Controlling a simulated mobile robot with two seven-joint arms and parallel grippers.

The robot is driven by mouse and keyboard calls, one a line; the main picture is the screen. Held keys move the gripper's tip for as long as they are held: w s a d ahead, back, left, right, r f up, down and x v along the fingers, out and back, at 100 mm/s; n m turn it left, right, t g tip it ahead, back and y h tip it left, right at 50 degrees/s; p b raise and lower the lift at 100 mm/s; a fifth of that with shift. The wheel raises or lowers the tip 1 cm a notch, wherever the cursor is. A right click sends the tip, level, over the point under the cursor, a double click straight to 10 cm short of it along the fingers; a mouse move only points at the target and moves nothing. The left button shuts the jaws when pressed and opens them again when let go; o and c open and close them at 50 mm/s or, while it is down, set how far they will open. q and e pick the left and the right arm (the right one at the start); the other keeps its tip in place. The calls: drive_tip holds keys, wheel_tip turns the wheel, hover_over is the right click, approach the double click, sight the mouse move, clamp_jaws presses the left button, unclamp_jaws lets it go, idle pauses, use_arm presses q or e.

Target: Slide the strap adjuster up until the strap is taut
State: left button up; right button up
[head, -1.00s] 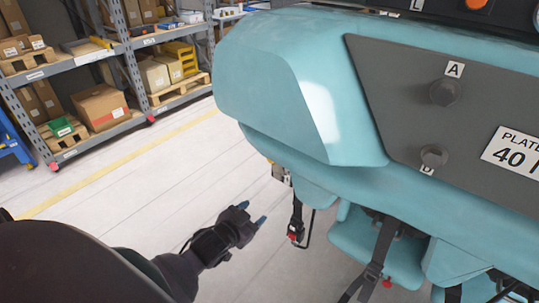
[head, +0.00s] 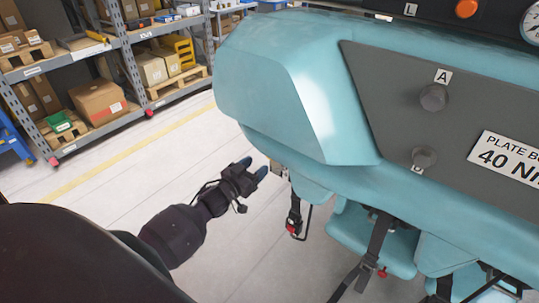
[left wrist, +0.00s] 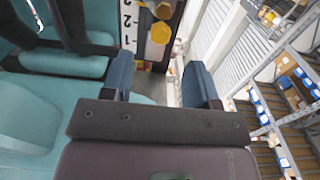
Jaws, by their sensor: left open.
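My left gripper (head: 253,167) is open and empty, left of the teal coaster car's lower edge in the head view. In the left wrist view its two blue fingertips (left wrist: 162,80) stand apart with nothing between them. A black strap (head: 379,236) hangs over a teal seat at the lower middle right. Another black strap piece with a red button (head: 293,216) hangs nearer the gripper, apart from it. Dark straps (left wrist: 72,25) also cross a teal seat in the left wrist view. I cannot make out the strap adjuster clearly. My right gripper is out of view.
The teal car body (head: 290,95) with its grey panel (head: 455,110) overhangs the seats. In the left wrist view a yellow hexagonal knob (left wrist: 160,33) is beside a numbered scale (left wrist: 128,25). Shelves with boxes (head: 97,102) stand far left. The floor between is clear.

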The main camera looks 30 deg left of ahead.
sight(268, 156)
use_arm(q)
drive_tip(key=w, duration=0.5)
drive_tip(key=shift+w+d, duration=0.3)
drive_tip(key=shift+w, duration=0.85)
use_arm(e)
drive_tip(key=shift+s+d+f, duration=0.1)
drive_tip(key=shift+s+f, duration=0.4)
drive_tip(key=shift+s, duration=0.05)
use_arm(q)
drive_tip(key=shift+c, duration=0.3)
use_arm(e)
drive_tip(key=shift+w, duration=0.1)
